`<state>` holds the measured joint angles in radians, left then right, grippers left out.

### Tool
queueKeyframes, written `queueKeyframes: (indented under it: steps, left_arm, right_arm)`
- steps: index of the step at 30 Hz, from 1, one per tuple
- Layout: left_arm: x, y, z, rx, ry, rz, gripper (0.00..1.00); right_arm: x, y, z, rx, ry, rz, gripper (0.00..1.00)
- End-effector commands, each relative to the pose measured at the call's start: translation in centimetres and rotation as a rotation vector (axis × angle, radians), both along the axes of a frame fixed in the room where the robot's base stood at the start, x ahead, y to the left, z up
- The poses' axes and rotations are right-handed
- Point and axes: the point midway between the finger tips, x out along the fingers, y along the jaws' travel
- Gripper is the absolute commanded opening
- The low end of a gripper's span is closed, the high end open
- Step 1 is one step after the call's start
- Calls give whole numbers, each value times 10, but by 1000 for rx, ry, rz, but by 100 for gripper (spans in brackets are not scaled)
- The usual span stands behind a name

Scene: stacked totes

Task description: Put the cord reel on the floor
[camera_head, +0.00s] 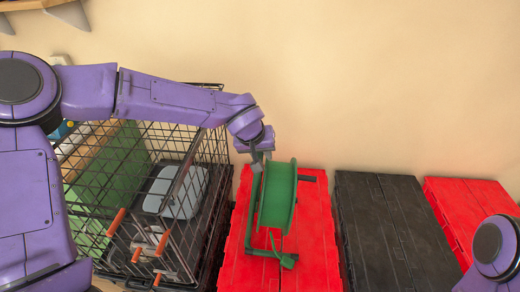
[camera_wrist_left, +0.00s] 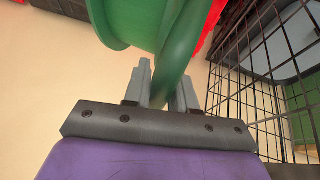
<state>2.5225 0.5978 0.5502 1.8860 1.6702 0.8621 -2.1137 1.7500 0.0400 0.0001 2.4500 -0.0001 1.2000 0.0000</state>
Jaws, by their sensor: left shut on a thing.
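My left gripper (camera_head: 260,160) is at the reel's upper left edge. In the left wrist view the reel (camera_wrist_left: 130,22) fills the top, and the left gripper (camera_wrist_left: 163,88) is shut on a green part of it between its two fingers. Whether the reel touches the tote lid is hard to tell. Of my right arm, only a purple link shows at the lower right; its gripper is out of view.
A red tote (camera_head: 318,240), a black tote (camera_head: 385,225) and another red tote (camera_head: 465,205) stand in a row along the beige wall (camera_head: 400,80). A black wire crate (camera_head: 112,185) with a grey case (camera_head: 177,192) stands left of them, close to the reel.

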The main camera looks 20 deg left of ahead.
Motion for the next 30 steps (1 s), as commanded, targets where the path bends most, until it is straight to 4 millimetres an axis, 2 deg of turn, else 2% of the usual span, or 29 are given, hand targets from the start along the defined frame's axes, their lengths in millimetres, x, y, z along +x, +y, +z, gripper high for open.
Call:
queueKeyframes:
  steps: [1, 3, 21, 25, 30]
  left_arm:
    - [-6, -1, -13, 4, 28, -2, 32]
    - [-6, -1, -13, 4, 27, -3, 51]
    - [-4, 1, -4, 0, 12, -1, 51]
    - [-10, 2, 12, -1, 8, 0, 51]
    - [-29, 5, 52, -3, 4, -1, 51]
  right_arm:
    - [0, 0, -2, 0, 0, 0, 53]
    - [0, 0, -2, 0, 0, 0, 53]
    - [0, 0, -1, 0, 0, 0, 53]
    - [0, 0, 0, 0, 0, 0, 53]
    - [0, 0, 2, 0, 0, 0, 53]
